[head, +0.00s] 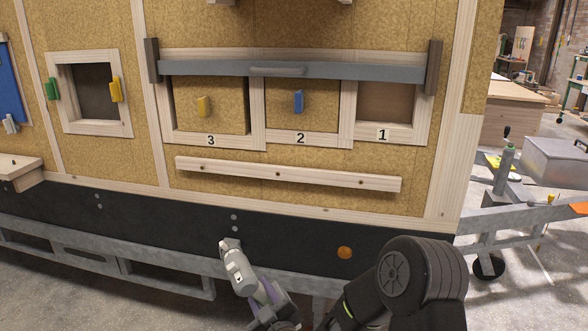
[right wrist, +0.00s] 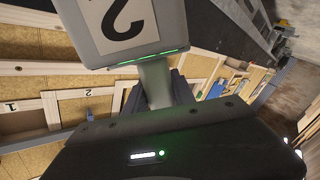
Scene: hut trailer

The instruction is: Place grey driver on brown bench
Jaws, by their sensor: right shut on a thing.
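In the right wrist view, my right gripper (right wrist: 157,92) is shut on the neck of a grey driver (right wrist: 152,72), with a dark finger on each side. The driver's broad grey end, marked with a black 2, fills the top of that view. In the head view, the grey driver (head: 237,266) shows low in the middle, tilted, in front of the trailer's dark lower edge. The gripper's fingers are hard to make out there. A bench with brown sides (head: 512,120) and a pale wooden top stands at the far right back. My left gripper is out of view.
The trailer wall (head: 300,200) with numbered hatches and a grey bar (head: 280,69) stands close in front. The grey trailer hitch (head: 500,208) and a metal box (head: 552,160) are at the right, between me and the bench. Concrete floor shows at the lower right.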

